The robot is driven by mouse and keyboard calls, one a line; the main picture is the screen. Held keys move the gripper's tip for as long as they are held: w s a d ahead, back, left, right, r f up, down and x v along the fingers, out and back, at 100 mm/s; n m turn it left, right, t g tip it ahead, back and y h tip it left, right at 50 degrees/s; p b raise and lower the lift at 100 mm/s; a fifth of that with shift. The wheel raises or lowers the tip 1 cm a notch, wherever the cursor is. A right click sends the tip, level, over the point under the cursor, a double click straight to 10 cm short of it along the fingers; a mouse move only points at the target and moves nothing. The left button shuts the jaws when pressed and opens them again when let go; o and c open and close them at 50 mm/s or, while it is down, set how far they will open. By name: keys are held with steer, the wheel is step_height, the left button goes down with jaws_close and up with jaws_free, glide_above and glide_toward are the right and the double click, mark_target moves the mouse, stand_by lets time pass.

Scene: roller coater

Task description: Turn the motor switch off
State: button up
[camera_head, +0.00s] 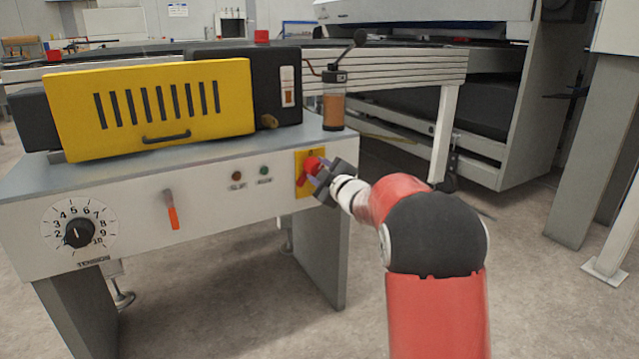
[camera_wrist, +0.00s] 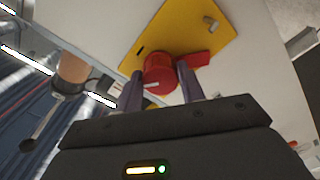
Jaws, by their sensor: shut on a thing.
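The motor switch is a red rotary knob (camera_head: 312,165) on a yellow plate (camera_head: 301,187) at the right end of the machine's white front panel. In the wrist view the red knob (camera_wrist: 160,76) sits between my two fingers, with its red handle pointing to the right, and the yellow plate (camera_wrist: 190,28) lies behind it. My gripper (camera_head: 318,170) is at the knob, shut on it, and its fingers also show in the wrist view (camera_wrist: 163,92). The head view shows the knob partly hidden by my gripper.
The front panel also carries a tension dial (camera_head: 80,233), an orange-tipped lever (camera_head: 171,212) and two small indicator lights (camera_head: 250,172). A yellow slotted cover (camera_head: 155,105) and an amber cylinder (camera_head: 334,108) stand on top. Open floor lies right of the machine.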

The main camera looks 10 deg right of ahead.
steer(key=n, duration=0.3)
steer(key=shift+n, duration=2.2)
steer(key=o, duration=1)
steer(key=shift+r, duration=0.1)
steer(key=v, duration=0.7)
steer(key=shift+s+d, duration=0.1)
steer(key=shift+s, duration=0.25)
